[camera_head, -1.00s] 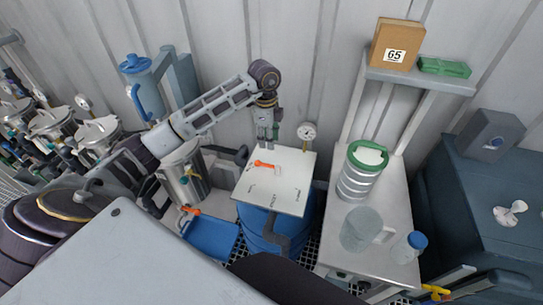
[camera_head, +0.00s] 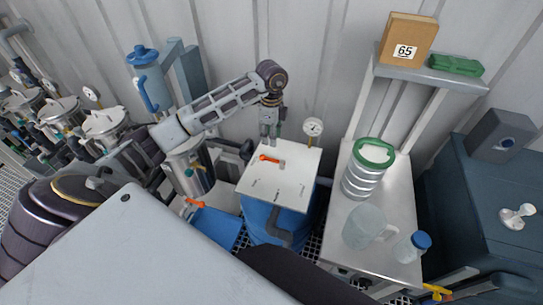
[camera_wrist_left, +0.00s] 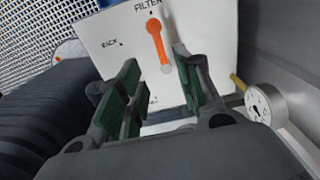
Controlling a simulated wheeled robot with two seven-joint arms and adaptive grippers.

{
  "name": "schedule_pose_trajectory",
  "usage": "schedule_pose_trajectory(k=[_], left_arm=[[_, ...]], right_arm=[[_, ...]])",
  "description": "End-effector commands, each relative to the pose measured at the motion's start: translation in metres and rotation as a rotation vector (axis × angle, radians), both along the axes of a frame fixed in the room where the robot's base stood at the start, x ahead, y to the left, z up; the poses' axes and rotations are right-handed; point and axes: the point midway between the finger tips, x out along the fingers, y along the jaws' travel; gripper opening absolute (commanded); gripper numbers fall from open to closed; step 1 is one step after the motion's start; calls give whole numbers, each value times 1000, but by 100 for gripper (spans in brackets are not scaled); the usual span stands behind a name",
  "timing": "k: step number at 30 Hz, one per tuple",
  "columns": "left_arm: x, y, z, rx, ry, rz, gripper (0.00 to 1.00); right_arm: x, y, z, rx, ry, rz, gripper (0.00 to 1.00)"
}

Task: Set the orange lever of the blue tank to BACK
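The blue tank (camera_head: 262,221) stands in the middle of the head view, with a white panel (camera_head: 290,187) on top. The orange lever (camera_head: 269,158) is on this panel. In the left wrist view the lever (camera_wrist_left: 158,42) has its orange end toward the word FILTER; the word BACK is to its left. My left gripper (camera_head: 269,137) is above the panel, by the lever's far side. In the wrist view its green-padded fingers (camera_wrist_left: 158,65) are apart, with nothing held. The lever shows beyond the gap between them; contact cannot be told. My right gripper is not in view.
A pressure gauge (camera_head: 313,128) stands behind the panel, near my left gripper. A steel vessel (camera_head: 188,170) with another orange handle (camera_head: 195,203) is at the left. A bench (camera_head: 388,243) at the right holds a green-ringed container (camera_head: 364,172), a clear jug (camera_head: 366,229) and a blue-capped bottle (camera_head: 412,246).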

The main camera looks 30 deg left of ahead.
Motion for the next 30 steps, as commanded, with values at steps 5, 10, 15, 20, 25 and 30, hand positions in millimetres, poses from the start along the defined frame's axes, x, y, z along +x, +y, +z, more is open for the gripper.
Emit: schedule_pose_trajectory(k=[5,10,15,20,25,30], left_arm=[[-1,0,-24,0,4,0,35],[-1,0,-47,0,3,0,35],[-1,0,-69,-1,3,1,35],[-1,0,-89,-1,3,0,35],[0,0,-103,0,1,0,35],[0,0,-109,0,1,0,35]], right_arm=[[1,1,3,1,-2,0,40],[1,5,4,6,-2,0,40],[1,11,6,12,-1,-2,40],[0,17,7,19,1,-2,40],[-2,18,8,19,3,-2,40],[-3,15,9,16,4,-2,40]])
